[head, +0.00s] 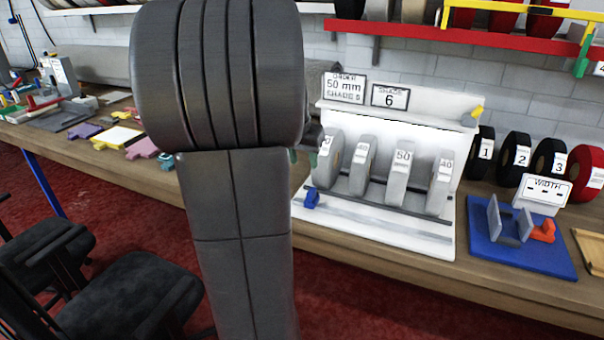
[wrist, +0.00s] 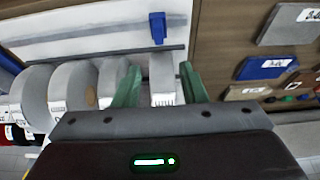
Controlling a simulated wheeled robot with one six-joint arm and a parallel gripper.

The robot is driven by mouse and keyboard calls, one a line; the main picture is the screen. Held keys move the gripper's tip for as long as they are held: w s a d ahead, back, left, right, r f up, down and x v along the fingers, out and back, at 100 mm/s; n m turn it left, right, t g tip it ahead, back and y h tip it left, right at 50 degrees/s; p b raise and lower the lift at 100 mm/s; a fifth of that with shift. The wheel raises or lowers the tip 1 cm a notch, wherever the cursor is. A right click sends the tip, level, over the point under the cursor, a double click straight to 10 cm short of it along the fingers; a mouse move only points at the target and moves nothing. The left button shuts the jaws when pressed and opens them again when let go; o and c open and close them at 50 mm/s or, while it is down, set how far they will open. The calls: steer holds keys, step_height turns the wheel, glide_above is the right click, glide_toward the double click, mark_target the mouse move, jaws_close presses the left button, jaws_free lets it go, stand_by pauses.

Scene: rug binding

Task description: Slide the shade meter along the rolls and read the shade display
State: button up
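The blue shade meter (head: 311,198) sits on the front rail of the white stand (head: 430,237), by the leftmost grey roll (head: 328,160). In the wrist view the shade meter (wrist: 158,27) is just beyond that roll. The shade display (head: 390,96) reads "SHADE 6". More grey rolls (head: 400,178) stand in a row to the right. My gripper (wrist: 160,68) is open, its green fingers spread to either side of the leftmost roll, with gaps showing. I cannot tell how far above the roll they are. In the head view my arm hides most of the gripper.
An order sign (head: 345,88) reads "50 mm"; its shade figure is hard to read. A yellow piece (head: 477,114) is on the stand's top right. A blue width fixture (head: 518,250) and numbered black rolls (head: 515,160) stand to the right. Coloured pieces (head: 118,137) lie on the left bench.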

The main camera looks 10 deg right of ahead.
mark_target(311, 190)
steer(key=x, duration=1.3)
steer(key=shift+s+f, duration=0.15)
steer(key=shift+f, duration=0.1)
jaws_close()
